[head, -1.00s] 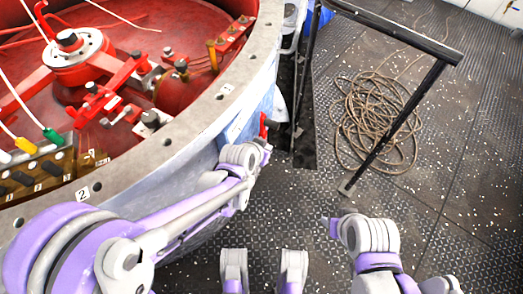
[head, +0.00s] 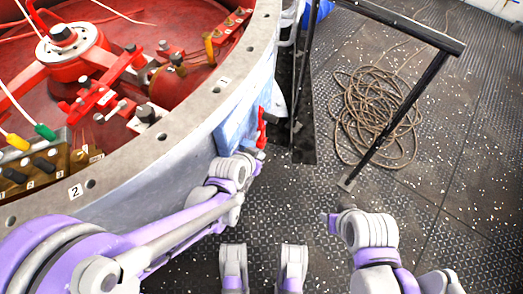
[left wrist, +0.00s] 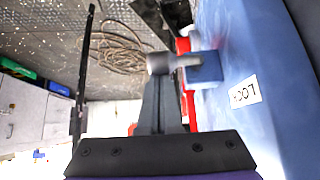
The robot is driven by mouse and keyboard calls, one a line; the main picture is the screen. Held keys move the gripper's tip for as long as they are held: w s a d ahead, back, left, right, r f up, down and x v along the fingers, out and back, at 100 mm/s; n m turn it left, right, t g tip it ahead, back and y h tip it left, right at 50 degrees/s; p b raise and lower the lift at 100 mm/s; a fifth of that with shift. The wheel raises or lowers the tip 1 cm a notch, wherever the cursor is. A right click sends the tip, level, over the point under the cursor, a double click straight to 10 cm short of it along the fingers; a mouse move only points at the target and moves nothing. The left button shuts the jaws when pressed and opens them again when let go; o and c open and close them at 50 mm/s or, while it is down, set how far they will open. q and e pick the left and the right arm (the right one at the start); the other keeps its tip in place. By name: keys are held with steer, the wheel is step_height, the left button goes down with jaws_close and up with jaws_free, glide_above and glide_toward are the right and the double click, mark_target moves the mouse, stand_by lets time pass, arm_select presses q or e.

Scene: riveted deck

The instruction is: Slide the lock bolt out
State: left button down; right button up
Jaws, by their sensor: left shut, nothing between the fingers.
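The lock bolt shows in the left wrist view as a grey pin with a rounded knob (left wrist: 160,63). It enters a blue block (left wrist: 205,68) on the blue side panel, beside a white label reading LOCK (left wrist: 243,92). In the head view the blue panel (head: 234,126) is on the drum's outer wall. My left gripper (left wrist: 162,88) is shut and empty, its tips close to the knob; whether they touch it I cannot tell. In the head view my left gripper (head: 256,153) is small, by the panel's lower edge.
A red handle (head: 262,127) stands by the panel, close to my left gripper. The open drum's grey rim (head: 150,148) curves at left. A black frame (head: 400,125) and coiled rope (head: 375,115) are at right. The deck between is clear.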

arm_select(q)
steer(key=s, duration=0.1)
steer(key=s+a, duration=0.1)
steer(key=s, duration=0.1)
steer(key=s+a, duration=0.1)
steer(key=s, duration=0.1)
steer(key=shift+s+a, duration=0.15)
steer(key=shift+s, duration=0.1)
steer(key=shift+w, duration=0.1)
steer(key=w, duration=0.1)
steer(key=w+d, duration=0.1)
steer(key=w, duration=0.1)
steer(key=shift+w+d+r+p, duration=0.3)
steer(key=shift+r+p, duration=0.05)
steer(key=shift+r, duration=0.05)
steer(key=p+v, duration=0.3)
steer(key=v, duration=0.7)
steer(key=shift+p, duration=0.4)
